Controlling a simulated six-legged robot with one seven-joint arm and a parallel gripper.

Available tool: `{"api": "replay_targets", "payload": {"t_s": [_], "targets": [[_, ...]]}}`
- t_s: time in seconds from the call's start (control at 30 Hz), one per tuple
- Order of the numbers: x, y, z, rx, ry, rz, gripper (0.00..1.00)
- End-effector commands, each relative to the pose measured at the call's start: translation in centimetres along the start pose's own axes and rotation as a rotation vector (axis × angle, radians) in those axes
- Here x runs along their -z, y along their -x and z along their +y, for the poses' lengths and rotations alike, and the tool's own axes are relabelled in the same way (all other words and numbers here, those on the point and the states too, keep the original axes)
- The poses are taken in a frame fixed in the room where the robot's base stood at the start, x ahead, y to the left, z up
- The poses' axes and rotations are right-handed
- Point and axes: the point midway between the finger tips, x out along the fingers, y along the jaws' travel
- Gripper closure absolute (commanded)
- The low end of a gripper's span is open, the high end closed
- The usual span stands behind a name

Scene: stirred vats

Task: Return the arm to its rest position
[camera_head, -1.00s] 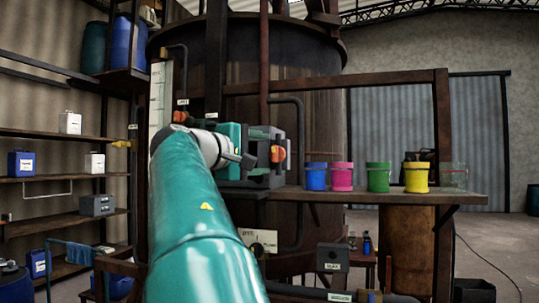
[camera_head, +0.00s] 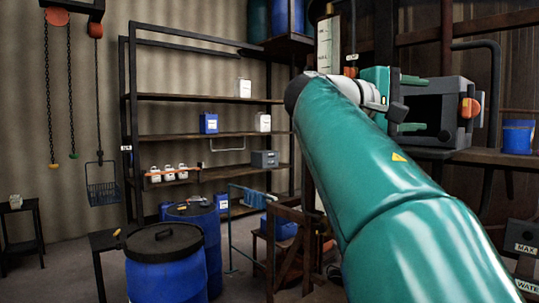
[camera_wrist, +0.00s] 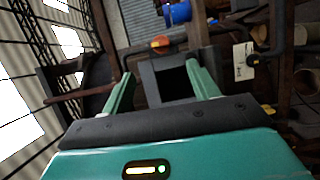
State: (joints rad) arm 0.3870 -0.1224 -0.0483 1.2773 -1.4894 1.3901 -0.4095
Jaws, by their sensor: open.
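My teal arm (camera_head: 390,190) reaches from the lower right up toward a grey box (camera_head: 462,110) with a dark opening and an orange knob. My gripper (camera_head: 425,104) is at its end, in front of the box. Its two green fingers are apart. In the wrist view, my gripper (camera_wrist: 160,72) is open, and the grey box's dark-faced frame (camera_wrist: 150,82) shows between and beyond the fingers. I cannot tell if a finger touches it. No held object shows.
A shelf rack (camera_head: 205,97) with canisters stands left of my arm. Blue drums (camera_head: 165,265) stand on the floor before it. A wire basket (camera_head: 103,190) hangs at left. A blue bucket (camera_head: 517,136) sits on the right ledge. Open floor shows at lower left.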

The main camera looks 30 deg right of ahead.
Motion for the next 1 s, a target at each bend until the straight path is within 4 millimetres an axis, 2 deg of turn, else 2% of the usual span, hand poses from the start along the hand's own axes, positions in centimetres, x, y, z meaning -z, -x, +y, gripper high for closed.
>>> {"api": "replay_targets", "payload": {"t_s": [0.2, 0.27, 0.33, 0.47, 0.5, 0.67, 0.8, 0.87, 1.0], "targets": [[0.2, 0.2, -0.6, 0.015, -0.001, 0.019, 0.4], [0.7, 0.7, -1.8, 0.048, -0.003, 0.056, 0.4], [1.5, 1.8, -4.3, 0.116, -0.007, 0.127, 0.4], [3.2, 5.5, -11.5, 0.31, -0.023, 0.299, 0.4], [3.5, 6.9, -13.9, 0.378, -0.031, 0.348, 0.4], [3.4, 13.1, -23.1, 0.65, -0.061, 0.507, 0.4], [1.7, 19.0, -30.7, 0.897, -0.089, 0.593, 0.4], [0.6, 21.5, -33.8, 1.004, -0.102, 0.616, 0.4], [-2.8, 27.2, -40.7, 1.258, -0.135, 0.631, 0.4]]}}
